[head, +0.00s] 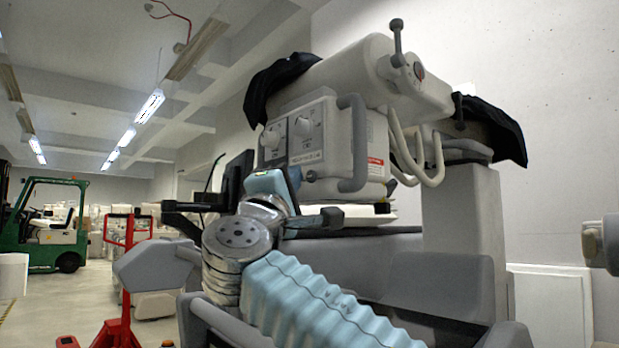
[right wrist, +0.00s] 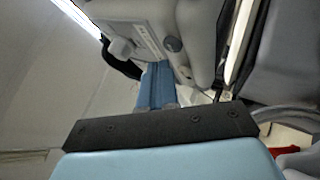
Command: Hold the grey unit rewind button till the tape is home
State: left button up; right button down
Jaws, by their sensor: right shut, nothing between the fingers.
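A pale grey unit (head: 325,122) stands on a grey cart. Its front panel has two round knobs (head: 302,127) and a thick grey handle (head: 357,140). The unit also shows in the right wrist view (right wrist: 195,25), with a light knob (right wrist: 122,48) and a darker grey round part (right wrist: 173,44). I cannot make out the rewind button or the tape. My right gripper (head: 268,184) is in front of the panel's lower left. In the right wrist view its blue fingers (right wrist: 156,88) are together, empty, and point at the unit; contact cannot be told. My left gripper is not in view.
Black cloth (head: 280,82) hangs over the unit's back, and more (head: 497,130) lies at the right. A hose loop (head: 430,165) hangs beside the unit. A red pallet jack (head: 122,325) and a green forklift (head: 52,225) stand at the left. Open floor lies between.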

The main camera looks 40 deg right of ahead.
jog(key=shift+s+a, duration=0.2)
jog(key=shift+a, duration=2.3)
